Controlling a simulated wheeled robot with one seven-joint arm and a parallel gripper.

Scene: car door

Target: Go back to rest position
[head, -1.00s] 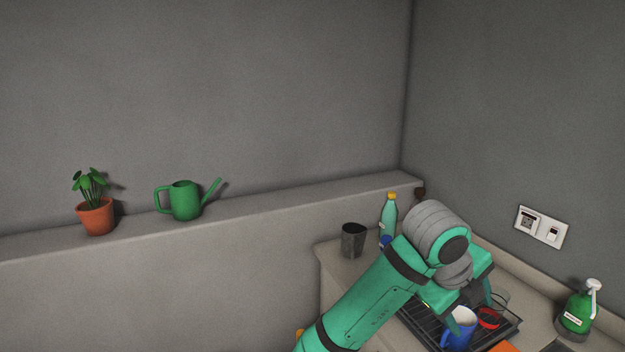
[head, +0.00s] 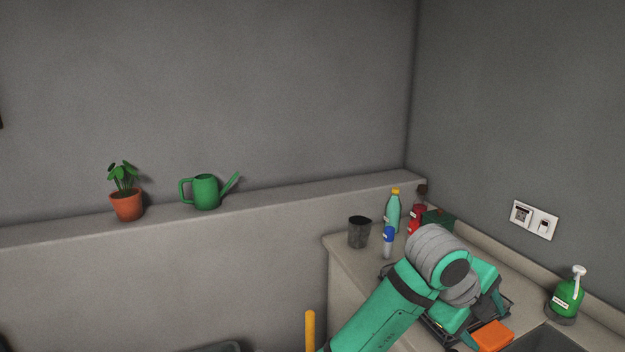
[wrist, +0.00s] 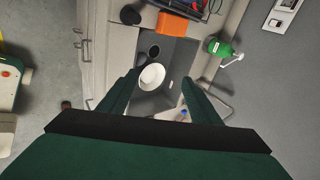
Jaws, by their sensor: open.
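My gripper (head: 484,318) is at the lower right of the head view, over the counter and the dark drying rack (head: 508,300). In the wrist view my gripper (wrist: 159,76) points down with its two green fingers spread wide apart. Nothing is held between them. A white round dish (wrist: 152,77) lies below in the grey sink (wrist: 178,55), seen between the fingers. My arm hides much of the rack and whatever stands on it in the head view.
An orange block (head: 492,336) lies at the sink's edge. A dark cup (head: 359,232), a blue-capped bottle (head: 388,242) and a teal bottle (head: 393,211) stand behind my arm. The ledge holds a plant (head: 126,203) and watering can (head: 206,192).

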